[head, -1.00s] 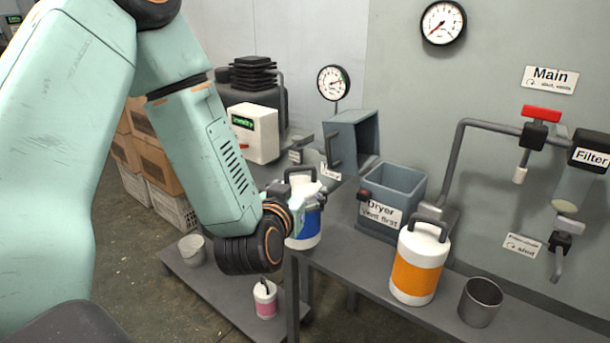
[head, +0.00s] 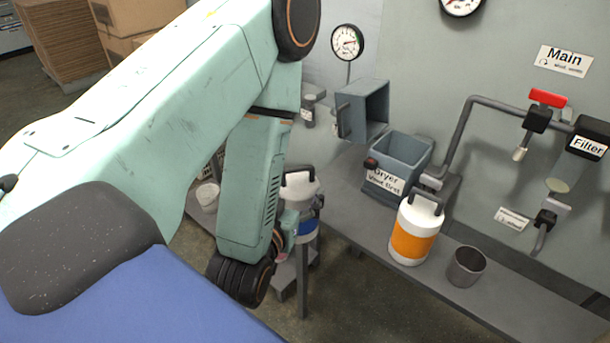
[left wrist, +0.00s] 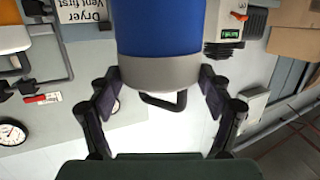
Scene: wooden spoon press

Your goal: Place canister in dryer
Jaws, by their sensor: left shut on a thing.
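The canister with a blue band (head: 299,188) has a white top and a dark handle. My left gripper (head: 296,226) is shut around it and holds it upright at the left end of the bench; my arm partly hides it. In the left wrist view the blue canister (left wrist: 160,35) is between the two fingers (left wrist: 160,88), its handle toward the bottom of the picture. The dryer (head: 409,150) is a grey open-topped box with its lid (head: 364,110) swung up, right of the canister and apart from it. My right gripper is not in view.
A white canister with an orange band (head: 413,234) and a metal cup (head: 466,267) stand on the bench right of the dryer. A red knob (head: 371,164) is on the dryer's left side. A pipe rises behind it.

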